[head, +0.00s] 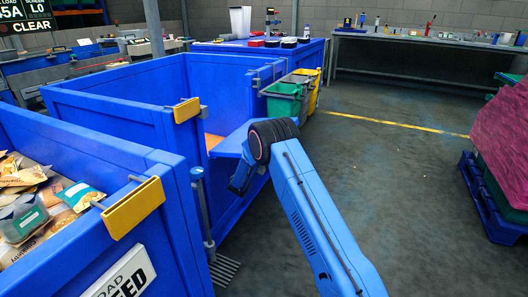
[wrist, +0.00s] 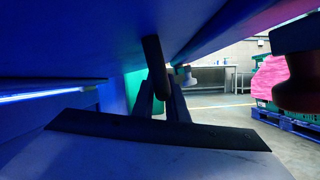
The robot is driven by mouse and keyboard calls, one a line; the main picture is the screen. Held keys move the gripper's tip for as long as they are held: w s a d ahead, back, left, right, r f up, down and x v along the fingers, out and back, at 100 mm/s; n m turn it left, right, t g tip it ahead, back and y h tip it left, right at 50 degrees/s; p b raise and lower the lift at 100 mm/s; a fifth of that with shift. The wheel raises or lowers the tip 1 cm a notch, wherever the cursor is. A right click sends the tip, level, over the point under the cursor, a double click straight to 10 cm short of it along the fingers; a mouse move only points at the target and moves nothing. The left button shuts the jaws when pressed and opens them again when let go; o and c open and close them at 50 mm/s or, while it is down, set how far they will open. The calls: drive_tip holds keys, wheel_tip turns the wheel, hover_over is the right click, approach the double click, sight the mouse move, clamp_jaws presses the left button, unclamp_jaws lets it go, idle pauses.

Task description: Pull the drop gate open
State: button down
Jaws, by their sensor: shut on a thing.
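The drop gate (head: 229,147) is a blue panel on the front of the middle blue bin (head: 140,88). It is tilted outward from the bin's opening, towards my arm. In the wrist view the gate's blue underside (wrist: 60,35) spreads overhead. My gripper (wrist: 162,85) is shut on a dark bar-like handle (wrist: 153,55) below the panel. In the head view my wrist hides the fingertips and the handle, and part of the gate.
Yellow latch plates (head: 186,110) sit on the bin corners. A near bin holds food packets (head: 40,190). Green and yellow bins (head: 290,95) stand behind my arm. A pink-wrapped load (head: 505,140) on a blue pallet is at right. The floor between is clear.

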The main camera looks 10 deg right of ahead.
drive_tip(key=shift+r, duration=0.1)
drive_tip(key=c, duration=1.8)
unclamp_jaws()
drive_tip(key=shift+o, duration=0.2)
drive_tip(key=shift+a, duration=0.15)
drive_tip(key=v, duration=1.7)
drive_tip(key=shift+s+f, duration=0.1)
drive_tip(key=shift+f, duration=0.15)
